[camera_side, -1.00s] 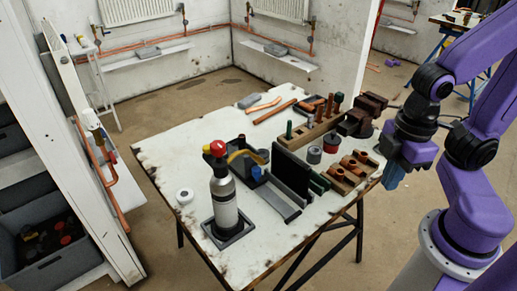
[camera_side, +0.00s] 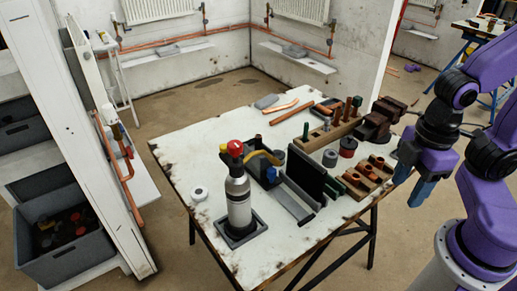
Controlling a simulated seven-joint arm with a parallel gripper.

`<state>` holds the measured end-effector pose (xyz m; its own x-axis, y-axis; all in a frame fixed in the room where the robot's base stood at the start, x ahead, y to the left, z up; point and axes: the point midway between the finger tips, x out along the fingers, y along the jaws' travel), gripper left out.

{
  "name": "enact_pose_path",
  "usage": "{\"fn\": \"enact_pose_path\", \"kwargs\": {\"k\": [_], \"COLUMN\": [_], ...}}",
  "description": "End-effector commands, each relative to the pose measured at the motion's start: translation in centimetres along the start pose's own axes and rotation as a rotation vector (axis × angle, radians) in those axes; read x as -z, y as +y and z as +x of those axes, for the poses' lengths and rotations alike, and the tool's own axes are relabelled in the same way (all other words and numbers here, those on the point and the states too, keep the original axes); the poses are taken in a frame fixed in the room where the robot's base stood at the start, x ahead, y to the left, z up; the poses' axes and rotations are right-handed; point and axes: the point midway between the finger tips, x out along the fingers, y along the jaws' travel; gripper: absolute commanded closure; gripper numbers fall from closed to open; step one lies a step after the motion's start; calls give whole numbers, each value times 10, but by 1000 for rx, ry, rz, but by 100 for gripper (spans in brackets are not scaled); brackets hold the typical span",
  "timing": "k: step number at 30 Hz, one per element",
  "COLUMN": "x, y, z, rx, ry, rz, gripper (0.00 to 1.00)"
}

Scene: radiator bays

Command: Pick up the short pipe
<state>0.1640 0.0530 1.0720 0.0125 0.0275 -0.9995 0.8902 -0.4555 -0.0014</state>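Several upright copper-brown pieces (camera_side: 347,108) of differing heights stand in a wooden rack (camera_side: 318,139) toward the right rear of the table. A straight copper pipe (camera_side: 291,113) lies flat on the table behind and left of the rack, with a bent copper piece (camera_side: 281,106) beside it. I cannot tell which of these is the short pipe. My gripper (camera_side: 412,187) hangs beyond the table's right edge, right of all of them. Its blue fingers point down and stand apart with nothing visible between them.
A bottle with a red top (camera_side: 237,195) stands upright at the front of the table (camera_side: 190,165). A dark upright plate (camera_side: 305,172), a black tray (camera_side: 262,175) and a wooden block with copper fittings (camera_side: 367,178) fill the middle and right. The left side is mostly clear.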

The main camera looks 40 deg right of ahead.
Motion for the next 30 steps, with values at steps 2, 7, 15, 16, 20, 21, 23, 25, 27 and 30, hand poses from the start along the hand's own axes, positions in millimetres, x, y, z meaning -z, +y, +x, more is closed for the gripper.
{"fn": "enact_pose_path", "kwargs": {"k": [2, 7, 15, 16, 20, 21, 23, 25, 27, 30], "x": [0, 9, 79, 88, 125, 135, 150, 167, 182, 201], "y": [0, 4, 46, 53, 83, 92, 108, 126, 145, 174], "z": [0, -3, -21, -23, -30, -32, -35, -37, -39, -41], "rx": [0, -1, -6, -6, -10, -11, -12, -14, -17, -20], "ry": [0, -1, -6, -6, -8, -9, -9, -9, -11, -11], "rz": [0, 51, 497, 558, 820, 900, 1021, 1162, 1303, 1503], "gripper": [47, 47, 47, 47, 47, 47, 47, 47, 47, 47]}}
